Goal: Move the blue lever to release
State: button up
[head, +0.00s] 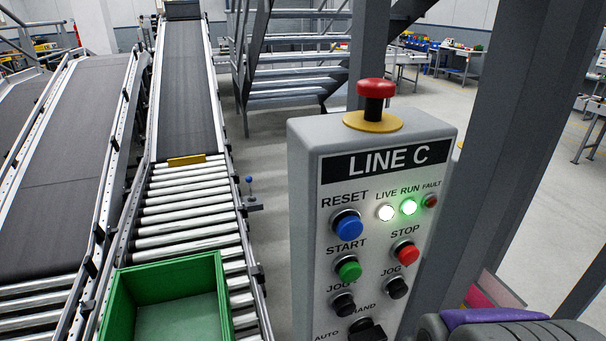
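A small lever with a blue ball knob (249,180) stands upright on a bracket at the right side rail of the roller conveyor (190,205). It is left of the control box and small in the head view, so its exact setting cannot be told. No gripper fingers show in the head view. A rounded grey and purple part is cut off by the lower right edge; I cannot tell whether it is mine. Nothing is seen touching the lever.
A green bin (222,300) sits on the near rollers. A grey LINE C control box (305,220) with a red mushroom button (375,88) stands close by on the right. Dark steel posts (500,130) stand behind it. Stairs (290,75) rise beyond. Bare floor lies between conveyor and box.

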aim_at(249, 179)
jog(key=l+z, duration=0.85)
jog(key=i+l+z, duration=0.15)
jog(key=l+z, duration=0.3)
jog(key=i+l, duration=0.4)
jog(key=i, duration=0.15)
jog(key=i+l, duration=0.35)
jog(key=i, duration=0.15)
jog(key=i+j+u, duration=0.15)
jog(key=u, duration=0.25)
jog(key=i+u, duration=0.6)
jog(key=u, duration=0.15)
jog(key=i+l+u, duration=0.1)
jog(key=i+u, duration=0.25)
jog(key=i+j+u, duration=0.1)
jog(key=i+u, duration=0.2)
jog(key=i, duration=0.5)
jog(key=i+u, duration=0.3)
jog(key=i, duration=0.55)
jog(key=i+j+u, duration=0.15)
jog(key=i+u, duration=1)
jog(key=u, duration=0.15)
jog(key=i+l+u, duration=0.25)
jog(key=u, duration=0.2)
jog(key=i, duration=0.1)
